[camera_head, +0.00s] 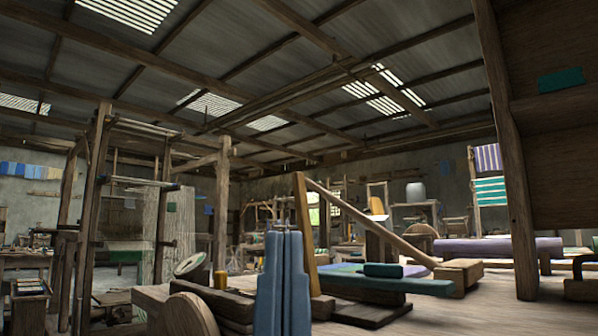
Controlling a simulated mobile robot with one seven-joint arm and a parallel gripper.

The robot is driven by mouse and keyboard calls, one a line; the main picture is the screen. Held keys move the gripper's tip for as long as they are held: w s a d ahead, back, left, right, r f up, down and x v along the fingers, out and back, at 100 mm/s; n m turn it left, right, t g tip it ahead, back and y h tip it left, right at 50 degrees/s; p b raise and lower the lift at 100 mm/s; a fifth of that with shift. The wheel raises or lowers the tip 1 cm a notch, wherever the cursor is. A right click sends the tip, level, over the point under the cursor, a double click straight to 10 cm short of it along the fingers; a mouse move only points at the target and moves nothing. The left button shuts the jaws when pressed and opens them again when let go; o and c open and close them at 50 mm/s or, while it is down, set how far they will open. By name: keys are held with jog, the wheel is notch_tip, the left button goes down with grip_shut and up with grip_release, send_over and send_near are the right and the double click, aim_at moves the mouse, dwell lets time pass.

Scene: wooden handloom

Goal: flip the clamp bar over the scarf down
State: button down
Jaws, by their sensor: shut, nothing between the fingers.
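My gripper (282,236) shows at the bottom centre as two blue-grey upright fingers side by side, shut and empty. Just right of it, a long wooden bar (365,221), which looks like the clamp bar, slants up to the left from a wooden block (459,273). Its raised end is beside the top of an orange-brown upright (304,225). The scarf (405,285), blue-green with purple, lies flat on the bench under the slanting bar. My fingers stand left of the upright and in front of it; I cannot tell whether they touch anything.
A small dark teal block (383,270) lies on the scarf. Wooden loom parts and a round pale disc (190,263) lie left of my gripper. A thick wooden post (508,150) stands at right. A purple-covered bench (500,248) is behind.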

notch_tip(320, 180, up, 25)
jog(key=p, duration=2.2)
jog(key=shift+f, duration=0.15)
jog(key=shift+f, duration=0.1)
jog(key=shift+w, duration=0.1)
